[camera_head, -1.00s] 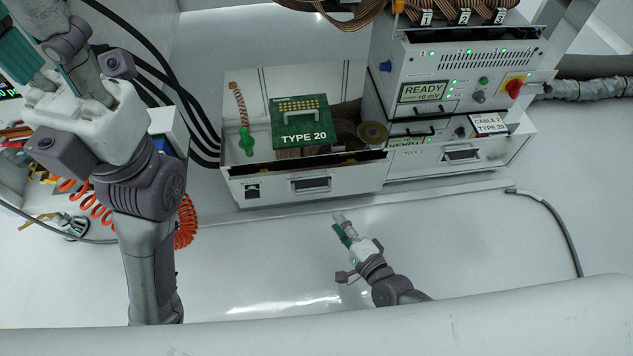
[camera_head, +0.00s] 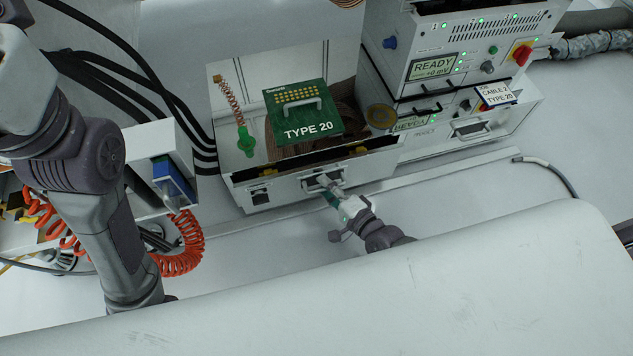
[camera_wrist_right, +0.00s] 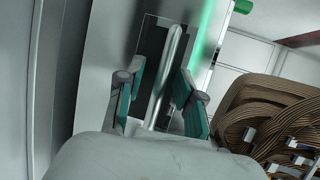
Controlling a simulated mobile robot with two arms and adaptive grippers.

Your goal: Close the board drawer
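The board drawer (camera_head: 285,191) stands open in the middle of the head view, its white front facing me. Inside it lies a green TYPE 20 board (camera_head: 302,112) with a grey handle. My right gripper (camera_head: 329,190) is at the drawer's handle and partly covers it. In the right wrist view my right gripper (camera_wrist_right: 160,92) is open, with a teal-padded finger on each side of the metal handle bar (camera_wrist_right: 167,75); a gap shows between the bar and the pads. My left arm comes in at the left; its gripper is outside the head view.
A green-ended coiled cord (camera_head: 245,141) hangs in the drawer's left side. To the right stands the READY unit (camera_head: 440,85) above a closed tools drawer (camera_head: 497,128).

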